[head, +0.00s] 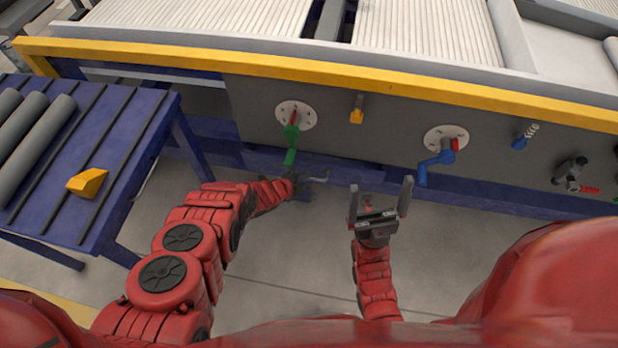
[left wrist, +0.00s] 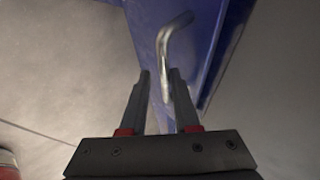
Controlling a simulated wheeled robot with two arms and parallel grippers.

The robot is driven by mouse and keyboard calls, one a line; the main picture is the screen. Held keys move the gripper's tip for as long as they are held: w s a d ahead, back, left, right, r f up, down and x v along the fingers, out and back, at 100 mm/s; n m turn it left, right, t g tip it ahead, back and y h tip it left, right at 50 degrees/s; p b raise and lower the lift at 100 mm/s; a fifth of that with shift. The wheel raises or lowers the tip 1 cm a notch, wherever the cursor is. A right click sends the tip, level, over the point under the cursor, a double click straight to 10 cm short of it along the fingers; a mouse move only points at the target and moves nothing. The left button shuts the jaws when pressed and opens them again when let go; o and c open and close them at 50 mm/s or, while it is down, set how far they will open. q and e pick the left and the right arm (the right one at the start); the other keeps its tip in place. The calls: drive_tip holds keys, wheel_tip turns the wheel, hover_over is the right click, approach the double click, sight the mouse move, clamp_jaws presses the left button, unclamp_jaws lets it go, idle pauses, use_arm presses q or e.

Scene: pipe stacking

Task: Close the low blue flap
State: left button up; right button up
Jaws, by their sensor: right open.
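A blue panel, apparently the low flap (left wrist: 207,45), shows edge-on in the left wrist view with a bent metal handle (left wrist: 172,42) on it. In the head view the flap is mostly hidden behind my left gripper (head: 312,179), low at the machine's base. In the left wrist view my left gripper (left wrist: 158,78) is open, with the handle's lower end between its fingertips, closer to the right finger. Whether they touch is unclear.
Above are a green crank (head: 291,145), a blue crank (head: 436,162) and a yellow knob (head: 357,112) on the grey machine front (head: 390,105). At left, a blue roller table (head: 105,170) holds grey pipes (head: 45,140) and a yellow block (head: 87,182). The floor below is clear.

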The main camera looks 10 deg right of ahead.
use_arm(q)
drive_tip(key=w+r+p+v, duration=0.2)
drive_tip(key=p+v, duration=1.3)
drive_tip(key=p, duration=0.2)
drive_tip(key=shift+d+r, duration=0.2)
drive_tip(key=shift+r, duration=0.05)
idle(0.6)
drive_tip(key=shift+s+p, duration=0.1)
drive_tip(key=shift+p, duration=0.2)
